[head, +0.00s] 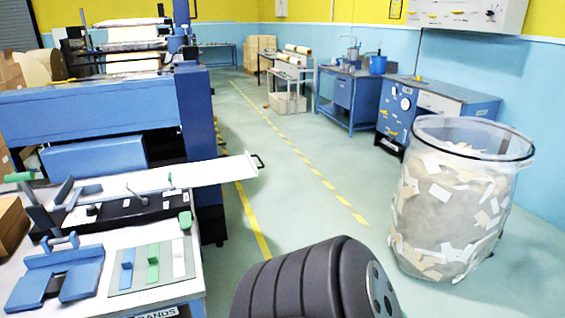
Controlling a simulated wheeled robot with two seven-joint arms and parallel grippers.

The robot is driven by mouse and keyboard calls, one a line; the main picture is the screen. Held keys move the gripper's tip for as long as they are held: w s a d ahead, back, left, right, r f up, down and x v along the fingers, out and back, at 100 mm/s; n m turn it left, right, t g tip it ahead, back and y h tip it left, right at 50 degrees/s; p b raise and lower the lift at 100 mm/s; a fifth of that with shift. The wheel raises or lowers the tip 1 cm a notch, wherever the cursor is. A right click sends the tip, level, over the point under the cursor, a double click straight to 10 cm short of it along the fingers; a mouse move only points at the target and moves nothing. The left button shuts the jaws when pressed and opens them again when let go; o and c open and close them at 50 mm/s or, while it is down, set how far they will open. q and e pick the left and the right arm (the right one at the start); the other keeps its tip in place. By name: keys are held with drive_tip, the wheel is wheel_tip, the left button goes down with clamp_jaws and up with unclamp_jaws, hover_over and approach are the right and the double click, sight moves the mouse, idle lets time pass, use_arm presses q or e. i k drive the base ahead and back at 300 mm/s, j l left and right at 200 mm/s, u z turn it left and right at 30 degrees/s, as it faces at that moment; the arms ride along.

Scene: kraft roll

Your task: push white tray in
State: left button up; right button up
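The white tray (212,172) is a flat, pale panel in the head view, left of the middle. It sticks out to the right past the side of the blue machine (95,112). A small dark handle (257,161) is at its right end. The left part of the tray lies behind a black block (125,210) with a lever on it, so where it ends there is hard to tell. Neither of my grippers shows. A dark ribbed rounded part, which looks like a link of my own arm, fills the bottom middle, apart from the tray in the picture.
A table (150,297) at the lower left holds a blue fixture (58,272) and a grey board with coloured pieces (152,265). A clear bin of paper scraps (450,205) stands at the right. Open floor with yellow lines lies between the tray and the bin.

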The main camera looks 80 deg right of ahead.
sight(193, 175)
drive_tip(key=k+l+z, duration=0.2)
drive_tip(key=z, duration=0.15)
drive_tip(key=k+l+z, duration=0.1)
drive_tip(key=l+z, duration=0.2)
drive_tip(key=k+l+z, duration=0.1)
drive_tip(key=l+z, duration=0.6)
drive_tip(key=l, duration=0.85)
drive_tip(key=k+l, duration=0.15)
drive_tip(key=l, duration=0.7)
drive_tip(key=z, duration=0.05)
